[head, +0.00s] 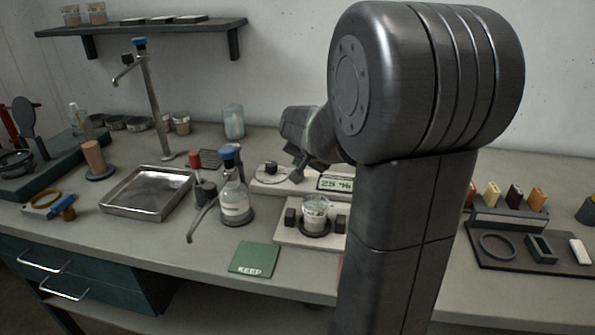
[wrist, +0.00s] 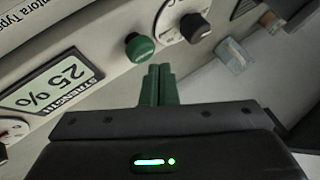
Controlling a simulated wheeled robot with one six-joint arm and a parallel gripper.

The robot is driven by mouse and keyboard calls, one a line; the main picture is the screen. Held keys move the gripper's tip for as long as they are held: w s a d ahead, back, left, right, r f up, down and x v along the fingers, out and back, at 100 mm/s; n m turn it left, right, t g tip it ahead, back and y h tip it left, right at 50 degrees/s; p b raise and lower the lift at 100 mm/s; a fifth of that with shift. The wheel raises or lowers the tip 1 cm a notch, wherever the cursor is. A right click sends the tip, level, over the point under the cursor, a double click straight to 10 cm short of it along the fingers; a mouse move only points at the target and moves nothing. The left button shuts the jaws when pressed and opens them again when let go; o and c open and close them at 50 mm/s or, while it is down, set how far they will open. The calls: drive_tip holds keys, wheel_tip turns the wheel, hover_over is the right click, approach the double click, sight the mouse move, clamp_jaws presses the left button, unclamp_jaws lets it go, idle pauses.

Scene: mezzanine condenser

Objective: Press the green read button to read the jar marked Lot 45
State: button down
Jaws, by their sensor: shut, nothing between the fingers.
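The green read button (wrist: 140,48) is a round green knob on the pale front panel of the reader, seen in the wrist view. My gripper (wrist: 158,70) has its green fingers shut and empty; the tips appear just below and to the right of the button, with a small gap in the picture. The reader's display (wrist: 48,88) reads 25 % with the word STRENGTH; it also shows in the head view (head: 336,183). A glass jar (head: 315,211) stands on the reader's lower plate between dark blocks. Its lot mark is not readable. The button is not clear in the head view.
A black knob (wrist: 195,27) sits right of the button. A flask (head: 236,205) with a blue stopper stands left of the reader, a green KEEP mat (head: 254,259) in front, a metal tray (head: 148,193) farther left. My arm hides the bench right of the reader.

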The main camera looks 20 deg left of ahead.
drive_tip(key=shift+r, duration=0.1)
wheel_tip(320, 180, up, 5)
drive_tip(key=p, duration=0.4)
idle(0.8)
